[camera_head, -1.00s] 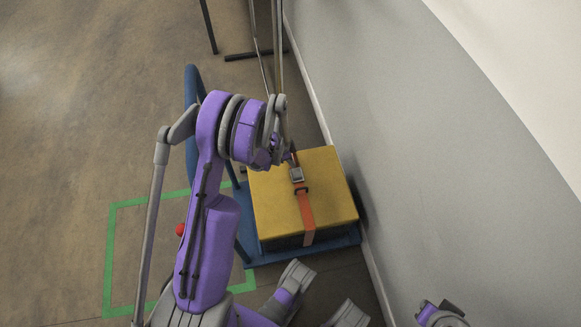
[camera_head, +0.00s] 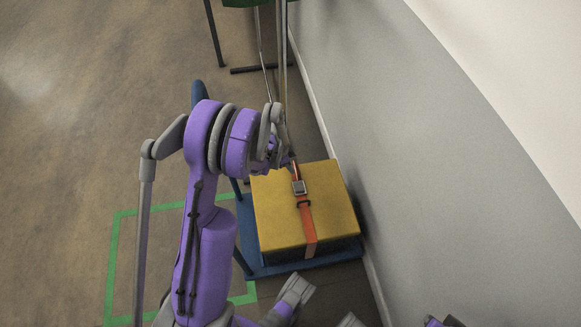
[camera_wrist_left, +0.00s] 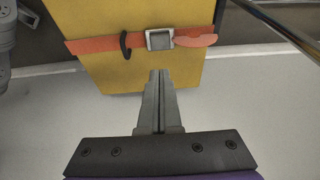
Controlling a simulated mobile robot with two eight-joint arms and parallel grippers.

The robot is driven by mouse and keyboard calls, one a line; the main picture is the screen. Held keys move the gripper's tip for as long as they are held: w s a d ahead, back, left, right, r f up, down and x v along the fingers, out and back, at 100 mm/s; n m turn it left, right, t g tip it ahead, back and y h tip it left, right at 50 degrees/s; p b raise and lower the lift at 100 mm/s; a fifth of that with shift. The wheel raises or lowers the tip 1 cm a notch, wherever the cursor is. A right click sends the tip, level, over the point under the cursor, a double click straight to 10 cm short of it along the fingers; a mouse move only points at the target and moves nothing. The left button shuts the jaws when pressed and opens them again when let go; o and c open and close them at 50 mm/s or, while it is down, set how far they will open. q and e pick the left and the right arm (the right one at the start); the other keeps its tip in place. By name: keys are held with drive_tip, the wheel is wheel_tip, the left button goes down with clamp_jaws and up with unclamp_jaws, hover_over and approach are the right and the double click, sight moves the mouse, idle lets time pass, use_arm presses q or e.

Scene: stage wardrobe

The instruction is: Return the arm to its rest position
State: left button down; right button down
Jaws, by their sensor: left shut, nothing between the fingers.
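My left arm (camera_head: 205,240), purple and grey, rises from the bottom left and bends over at its top. My left gripper (camera_wrist_left: 158,75) is shut and empty in the left wrist view, its fingers together in front of the yellow box (camera_wrist_left: 190,75). In the head view the left gripper (camera_head: 290,160) is small and partly hidden behind the wrist, near the back edge of the yellow box (camera_head: 275,210). An orange strap (camera_head: 308,230) with a metal buckle (camera_head: 299,187) runs over the box. My right gripper cannot be made out.
The box stands on a blue platform (camera_head: 330,255) beside a grey wall (camera_head: 430,170). A blue upright handle (camera_head: 198,90) shows behind my arm. Green tape (camera_head: 113,260) marks the floor. A metal stand (camera_head: 281,60) is at the back. Open floor (camera_head: 90,120) lies left.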

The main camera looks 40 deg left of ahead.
idle(0.4)
